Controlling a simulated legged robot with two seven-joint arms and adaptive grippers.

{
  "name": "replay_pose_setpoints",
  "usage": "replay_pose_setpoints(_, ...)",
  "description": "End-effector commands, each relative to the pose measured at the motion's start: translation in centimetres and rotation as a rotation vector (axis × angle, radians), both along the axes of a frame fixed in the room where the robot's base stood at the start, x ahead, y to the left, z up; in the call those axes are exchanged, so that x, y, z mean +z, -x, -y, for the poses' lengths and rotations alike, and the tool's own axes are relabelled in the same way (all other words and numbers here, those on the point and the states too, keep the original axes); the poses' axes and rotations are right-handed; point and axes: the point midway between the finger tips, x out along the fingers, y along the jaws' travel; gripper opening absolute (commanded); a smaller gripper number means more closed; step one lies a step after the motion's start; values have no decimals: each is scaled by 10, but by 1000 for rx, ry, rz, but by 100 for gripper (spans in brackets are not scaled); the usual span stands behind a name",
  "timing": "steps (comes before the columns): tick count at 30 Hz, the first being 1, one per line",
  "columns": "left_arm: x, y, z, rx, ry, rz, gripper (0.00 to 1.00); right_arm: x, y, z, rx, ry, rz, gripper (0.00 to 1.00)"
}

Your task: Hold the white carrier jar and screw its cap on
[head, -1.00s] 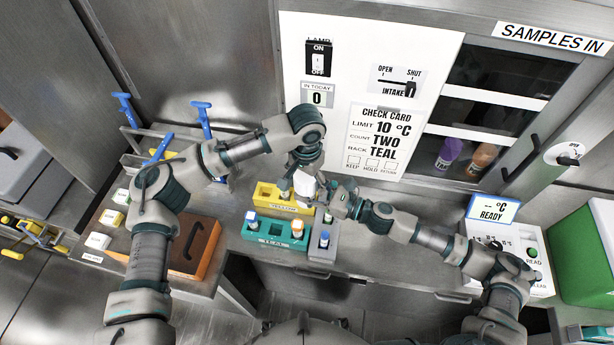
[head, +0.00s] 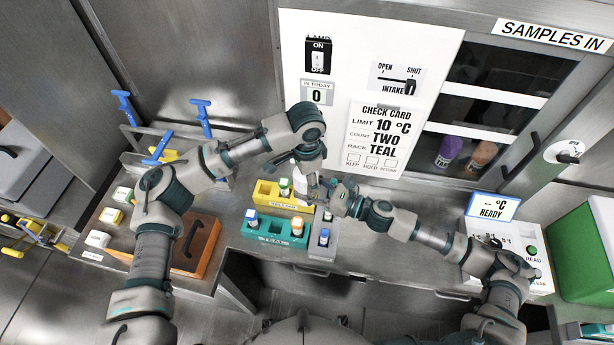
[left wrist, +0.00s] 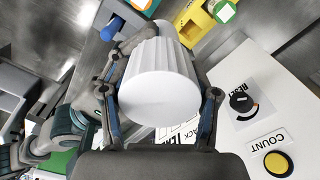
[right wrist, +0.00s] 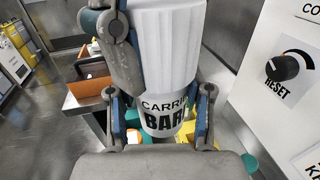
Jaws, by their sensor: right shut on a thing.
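The white carrier jar (right wrist: 160,118), lettered "CARRIER BAR…", stands roughly upright in the right wrist view; part of its lettering is hidden. Its ribbed white cap (right wrist: 168,35) sits at its top; I cannot tell how far it is threaded. My right gripper (right wrist: 160,110) is shut on the jar body. In the left wrist view the cap's round end (left wrist: 160,98) faces the camera between the fingers of my left gripper (left wrist: 163,105). Those fingers look spread around the cap, with a small gap at right. In the head view the jar (head: 309,190) is small and partly covered by the grippers.
Below the jar are a yellow rack (head: 265,198), a teal rack (head: 262,236) with capped bottles, and a grey holder (head: 322,254) with a blue-capped bottle. An orange tray (head: 208,254) lies left. The white panel (head: 340,130) stands close behind. A reader box (head: 540,285) is right.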

Motion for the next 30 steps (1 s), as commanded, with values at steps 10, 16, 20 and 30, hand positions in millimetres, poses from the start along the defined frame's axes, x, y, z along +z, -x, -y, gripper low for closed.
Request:
replay_pose_setpoints(10,0,-1,-1,5,-1,1,89,1,0,0,0,-1,3,0)
replay_pose_setpoints(16,7,-1,0,6,-1,2,89,1,0,0,0,-1,3,0)
replay_pose_setpoints(20,27,-1,0,6,0,2,89,1,0,0,0,0,1,0)
replay_pose_setpoints(30,96,-2,1,5,-1,2,89,1,0,0,0,0,1,0)
